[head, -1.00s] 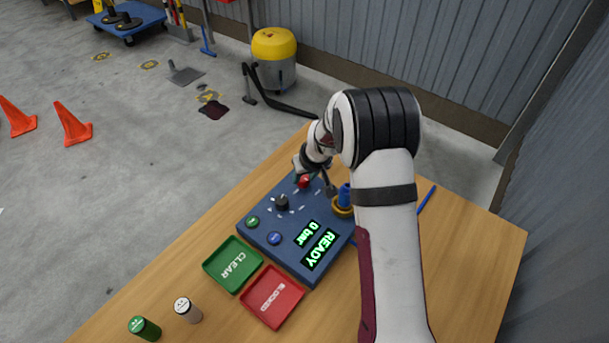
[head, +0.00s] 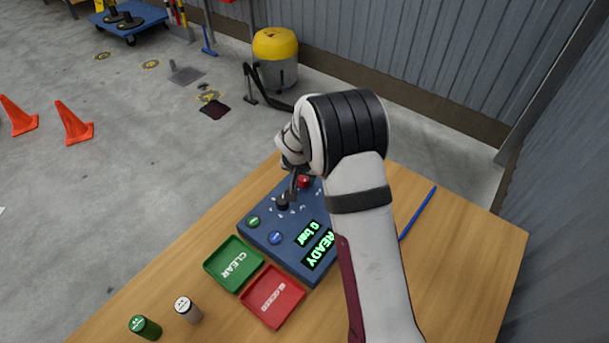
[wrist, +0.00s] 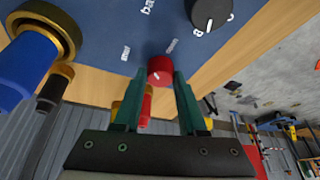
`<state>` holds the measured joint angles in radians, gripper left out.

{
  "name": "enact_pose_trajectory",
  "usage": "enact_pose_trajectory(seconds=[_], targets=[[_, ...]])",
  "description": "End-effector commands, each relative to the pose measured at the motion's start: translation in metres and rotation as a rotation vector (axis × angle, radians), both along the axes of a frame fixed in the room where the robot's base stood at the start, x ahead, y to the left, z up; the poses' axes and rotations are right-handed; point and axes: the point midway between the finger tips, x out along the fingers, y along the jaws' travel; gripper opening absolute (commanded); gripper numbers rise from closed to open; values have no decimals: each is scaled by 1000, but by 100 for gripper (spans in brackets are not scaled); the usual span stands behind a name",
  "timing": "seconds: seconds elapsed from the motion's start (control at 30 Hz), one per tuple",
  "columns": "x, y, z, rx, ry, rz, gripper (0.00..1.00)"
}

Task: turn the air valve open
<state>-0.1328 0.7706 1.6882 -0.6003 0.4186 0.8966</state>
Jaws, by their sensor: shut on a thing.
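A blue control panel (head: 262,222) stands on the wooden table. My gripper (wrist: 161,75) is shut on this red knob, one dark green finger on each side. In the head view my arm covers the panel's right side. The display (head: 316,244) reads "READY" and "0 bar".
A black dial knob (wrist: 209,10) is close to the red one. A blue fitting with a brass collar (wrist: 52,22) stands on the other side. A green CLEAR tray (head: 214,273) and a red tray (head: 262,317) lie in front of the panel, with two small cylinders nearby.

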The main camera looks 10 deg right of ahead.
Motion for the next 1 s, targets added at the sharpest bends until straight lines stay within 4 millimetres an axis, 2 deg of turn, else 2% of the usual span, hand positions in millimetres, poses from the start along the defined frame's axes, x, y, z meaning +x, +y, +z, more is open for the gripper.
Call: enact_pose_trajectory(seconds=[0.6, 1.0], targets=[[1, 5, -1, 2, 2, -581, 0], [3, 6, -2, 2, 3, -856, 0]])
